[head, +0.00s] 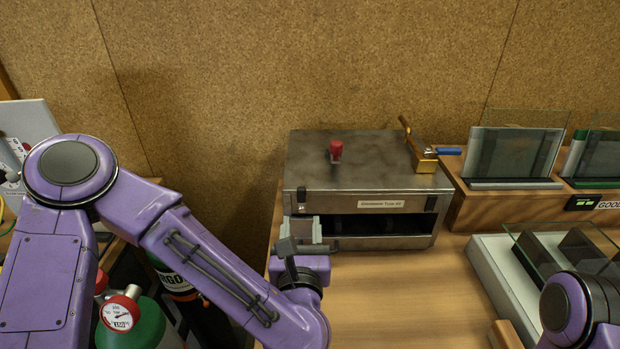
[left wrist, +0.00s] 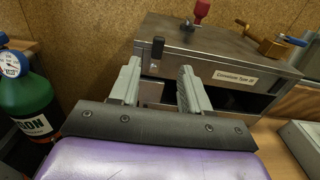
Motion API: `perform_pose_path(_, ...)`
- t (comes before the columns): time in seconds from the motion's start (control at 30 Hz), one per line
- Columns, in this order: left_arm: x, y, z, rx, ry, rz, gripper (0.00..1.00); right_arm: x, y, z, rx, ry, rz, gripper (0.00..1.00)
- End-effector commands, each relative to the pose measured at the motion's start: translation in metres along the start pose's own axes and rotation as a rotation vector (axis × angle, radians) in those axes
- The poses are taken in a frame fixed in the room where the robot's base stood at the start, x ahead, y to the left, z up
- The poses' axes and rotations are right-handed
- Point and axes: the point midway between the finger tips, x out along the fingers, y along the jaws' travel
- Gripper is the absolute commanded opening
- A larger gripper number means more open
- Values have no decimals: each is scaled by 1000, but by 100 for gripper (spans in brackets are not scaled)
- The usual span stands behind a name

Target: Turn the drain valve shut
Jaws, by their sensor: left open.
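A metal box (head: 370,165) with a label on its front stands on the wooden bench. On its top right is a brass valve (head: 421,156) with a blue handle (head: 449,151) pointing right; the brass valve (left wrist: 274,47) also shows in the left wrist view. A red knob (head: 337,151) stands on the box top; I cannot tell which fitting is the drain valve. My left gripper (head: 305,231) is open at the box's front left, its fingers (left wrist: 160,82) apart with nothing held. A small black peg (left wrist: 158,47) on the box's front-left edge lies beyond them. My right gripper is out of view.
Wooden racks with glass panes (head: 514,150) stand right of the box, and a pale tray (head: 500,270) lies before them. Gas bottles, one green (head: 135,325), stand at the lower left. The bench (head: 400,295) before the box is clear. A cork wall is behind.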

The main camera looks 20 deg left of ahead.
Motion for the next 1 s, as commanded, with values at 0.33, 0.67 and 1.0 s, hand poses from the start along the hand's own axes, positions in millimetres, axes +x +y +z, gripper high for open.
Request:
perform_pose_path(0.33, 66, -2, 5, -1, 3, 0, 47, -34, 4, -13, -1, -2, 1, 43)
perform_pose_path(0.67, 104, -1, 0, 0, 1, -2, 47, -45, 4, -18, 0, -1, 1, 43)
perform_pose_path(1.0, 105, -1, 0, 0, 1, -1, 4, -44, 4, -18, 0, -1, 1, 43)
